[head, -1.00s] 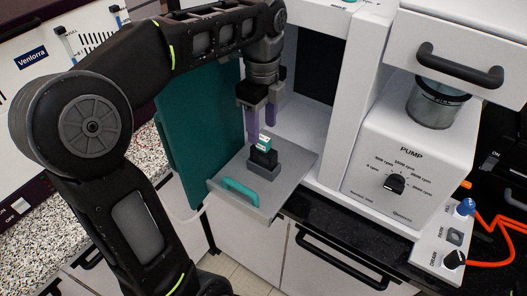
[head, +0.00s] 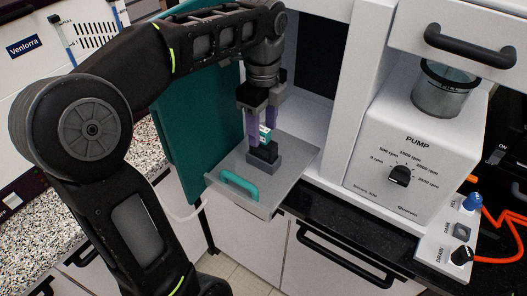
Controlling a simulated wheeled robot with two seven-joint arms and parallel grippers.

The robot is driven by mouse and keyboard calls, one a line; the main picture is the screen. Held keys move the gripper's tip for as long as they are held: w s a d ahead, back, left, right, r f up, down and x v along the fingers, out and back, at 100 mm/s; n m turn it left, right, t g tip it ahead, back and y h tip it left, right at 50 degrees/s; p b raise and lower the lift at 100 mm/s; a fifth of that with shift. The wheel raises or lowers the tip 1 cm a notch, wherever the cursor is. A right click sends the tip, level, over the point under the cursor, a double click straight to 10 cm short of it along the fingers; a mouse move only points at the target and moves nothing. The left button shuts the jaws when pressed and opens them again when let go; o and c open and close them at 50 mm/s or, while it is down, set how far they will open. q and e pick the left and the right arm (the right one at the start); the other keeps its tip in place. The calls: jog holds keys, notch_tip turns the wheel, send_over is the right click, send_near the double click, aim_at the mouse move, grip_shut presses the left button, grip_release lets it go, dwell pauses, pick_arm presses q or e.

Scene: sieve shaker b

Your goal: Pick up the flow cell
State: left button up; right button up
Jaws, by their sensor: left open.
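The flow cell (head: 265,134) is a small white and teal piece standing upright in a dark holder (head: 264,153) on a grey pull-out tray (head: 296,163). My left gripper (head: 262,138) points straight down over it, its purple fingers open. The fingers reach down to the flow cell's height, one on its left and the other partly hidden behind it. I cannot tell whether either finger touches it. My right gripper is out of the picture.
A teal door (head: 195,130) stands open left of the tray. A white pump unit (head: 408,150) with a dial stands to the right. The tray has a teal handle (head: 239,186) at its front, with bare surface around the holder.

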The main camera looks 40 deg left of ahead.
aim_at(263, 141)
pick_arm(q)
jog(key=shift+f+p, duration=0.35)
jog(key=shift+f, duration=0.35)
jog(key=shift+d+f, duration=0.1)
jog(key=shift+f, duration=1.35)
grip_shut()
